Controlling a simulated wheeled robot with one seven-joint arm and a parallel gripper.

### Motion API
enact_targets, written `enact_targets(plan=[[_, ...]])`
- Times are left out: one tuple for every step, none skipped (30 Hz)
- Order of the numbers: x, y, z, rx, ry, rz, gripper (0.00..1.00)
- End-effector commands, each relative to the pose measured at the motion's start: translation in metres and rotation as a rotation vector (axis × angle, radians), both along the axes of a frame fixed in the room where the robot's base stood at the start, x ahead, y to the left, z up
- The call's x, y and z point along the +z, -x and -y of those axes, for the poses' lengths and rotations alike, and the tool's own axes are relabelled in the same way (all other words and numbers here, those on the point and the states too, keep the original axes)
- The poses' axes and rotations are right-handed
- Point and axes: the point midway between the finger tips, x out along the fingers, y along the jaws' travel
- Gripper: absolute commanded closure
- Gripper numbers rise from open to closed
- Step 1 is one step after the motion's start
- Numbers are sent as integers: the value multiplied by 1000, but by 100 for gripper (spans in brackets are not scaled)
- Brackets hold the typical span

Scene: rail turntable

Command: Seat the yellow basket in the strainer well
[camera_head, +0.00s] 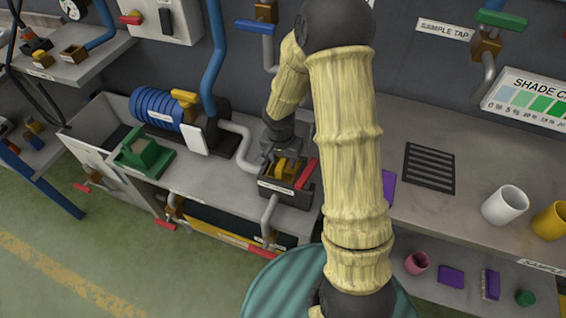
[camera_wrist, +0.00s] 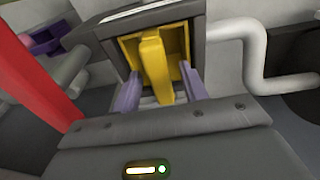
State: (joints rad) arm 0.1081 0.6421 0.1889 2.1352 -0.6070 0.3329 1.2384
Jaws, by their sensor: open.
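The yellow basket (camera_head: 283,168) is inside the dark box of the strainer well (camera_head: 285,190), near the middle of the head view. In the wrist view the basket (camera_wrist: 153,62) shows as yellow walls within the well's dark rim (camera_wrist: 118,54), with an upright yellow bar across its middle. I cannot tell how deep it sits. My gripper (camera_wrist: 160,72) is open, its two purple fingers on either side of the bar, with a gap at least on the right. In the head view my gripper (camera_head: 278,150) is over the well, partly hidden by my arm.
A red lever (camera_head: 306,173) stands close beside the well, near my gripper. A grey pipe (camera_head: 240,145) runs from the blue motor (camera_head: 158,108) on the left. A black grate (camera_head: 429,168), a white cup (camera_head: 505,205) and a yellow cup (camera_head: 551,220) are on the right counter.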

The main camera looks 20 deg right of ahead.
Motion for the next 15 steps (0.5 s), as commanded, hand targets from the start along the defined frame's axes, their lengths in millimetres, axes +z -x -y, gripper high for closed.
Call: enact_targets(plan=[[14,0,0,-2,0,5,57],[20,1,-1,-2,1,5,57],[28,2,-2,-1,0,5,57],[34,2,-2,-2,0,5,57],[40,3,-2,-2,1,5,57],[47,3,-3,-3,0,5,57],[53,4,-3,-1,1,4,57],[58,5,-4,-1,0,4,57],[64,5,-4,-1,-1,4,57],[69,6,-5,0,0,4,57],[72,6,-5,-1,1,3,57],[76,7,-5,-2,0,2,57],[78,7,-5,-1,0,2,57],[80,8,-5,0,1,1,57],[82,8,-5,0,1,1,57]])
